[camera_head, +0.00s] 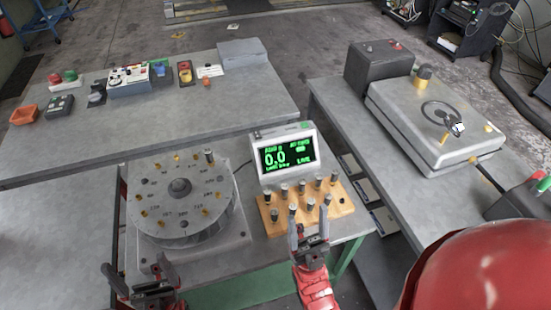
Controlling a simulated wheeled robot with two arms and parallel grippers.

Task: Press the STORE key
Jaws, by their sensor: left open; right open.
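A small white display unit (285,151) stands at the back of the near bench. Its dark screen shows green text with a large 0.0. A small green patch (305,126) is on its top edge. No key can be read as STORE at this size. My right gripper (308,222) is open and upright over the front of the wooden peg block, below the display unit. It appears empty, and it hides part of the block. My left gripper (138,268) is open and empty at the front left, in front of the round dial plate.
The wooden block (268,231) holds several grey-topped pegs. The round dial plate (180,200) has brass pegs around it. A grey box with a handwheel (438,113) stands on the right bench. Button boxes and an orange tray (24,114) are on the back bench.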

